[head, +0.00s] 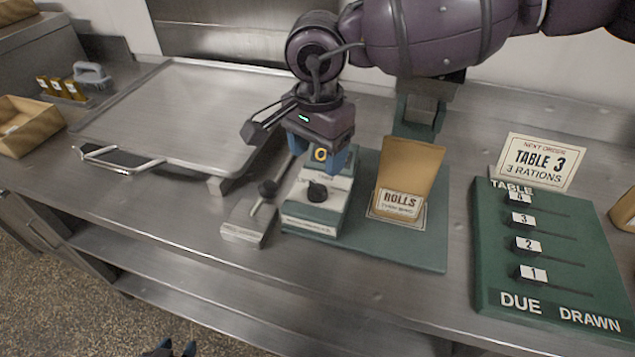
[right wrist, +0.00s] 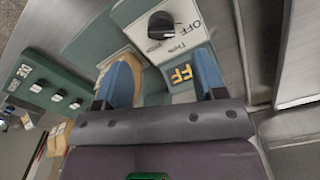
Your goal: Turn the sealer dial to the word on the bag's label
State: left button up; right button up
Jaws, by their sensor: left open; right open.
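The sealer (head: 312,222) is a low green-and-white box with a black dial (head: 317,191) on its sloped face. The dial also shows in the right wrist view (right wrist: 161,26), with OFF printed to its right; other face words are too small to read surely. A dark tile with yellow letters "FF" (right wrist: 182,73) shows between my fingers. The tan bag (head: 409,165) stands right of the sealer; its label (head: 397,204) reads ROLLS, with a smaller unclear line below. My right gripper (head: 318,157) is open and empty above the sealer's back, behind the dial. My left gripper (head: 172,350) is open at the bottom edge.
A lever with a black ball knob (head: 267,188) stands close left of the sealer. A large metal tray (head: 180,105) lies at the left. A green board (head: 545,255) with numbered sliders and a TABLE 3, 3 RATIONS card (head: 540,161) are at the right.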

aim_at(318, 185)
pick_arm(q)
jog(key=shift+w+f, duration=0.25)
jog(key=shift+f, duration=0.05)
pick_arm(e)
notch_tip(318, 185, down, 8)
jog(key=shift+w+r, duration=0.1)
jog(key=shift+c, duration=0.3)
